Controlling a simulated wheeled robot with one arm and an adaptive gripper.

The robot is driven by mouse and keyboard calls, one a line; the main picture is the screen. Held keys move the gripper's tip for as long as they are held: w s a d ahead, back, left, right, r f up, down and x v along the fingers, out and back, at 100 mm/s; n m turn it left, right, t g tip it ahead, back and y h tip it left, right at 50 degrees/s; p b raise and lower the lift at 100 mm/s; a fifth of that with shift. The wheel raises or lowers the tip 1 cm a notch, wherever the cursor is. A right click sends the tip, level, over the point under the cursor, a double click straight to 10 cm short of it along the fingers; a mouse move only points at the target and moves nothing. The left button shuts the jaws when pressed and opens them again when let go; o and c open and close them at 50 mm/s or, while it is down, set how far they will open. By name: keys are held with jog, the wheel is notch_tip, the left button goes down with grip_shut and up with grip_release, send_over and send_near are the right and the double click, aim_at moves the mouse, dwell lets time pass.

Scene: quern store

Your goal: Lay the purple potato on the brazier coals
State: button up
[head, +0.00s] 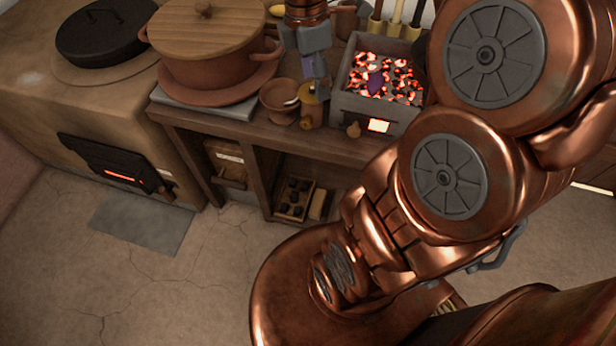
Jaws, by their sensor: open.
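The brazier (352,106) is a grey square box on the wooden counter, full of glowing red and dark coals (402,84). The purple potato (375,83) is a small dark purple lump lying on the coals, near the middle of the bed. My gripper (312,72) is left of the brazier, pointing down, apart from the potato and holding nothing that I can see. It is open, though its fingers are small and partly hard to make out here.
A small wooden jar (312,104) stands just below my gripper, beside a clay bowl (281,102). A large lidded pot (212,60) is on the left. Upright handled tools (395,20) stand behind the brazier. My arm covers the right side.

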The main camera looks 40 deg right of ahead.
jog(key=s+a+f+m, duration=0.3)
jog(key=s+a+m, duration=0.2)
jog(key=s+m, duration=0.2)
jog(key=s+a+f+m+g, duration=0.1)
jog(key=s+a+f+m, duration=0.3)
jog(key=s+a+m, duration=0.2)
jog(key=shift+s+a+m+y, duration=0.3)
jog(key=shift+s+m, duration=0.15)
jog(key=shift+m, duration=0.45)
notch_tip(320, 180, up, 23)
jog(key=s+p, duration=0.1)
jog(key=p, duration=2.1)
jog(key=shift+s+d, duration=0.15)
jog(key=shift+s, duration=0.05)
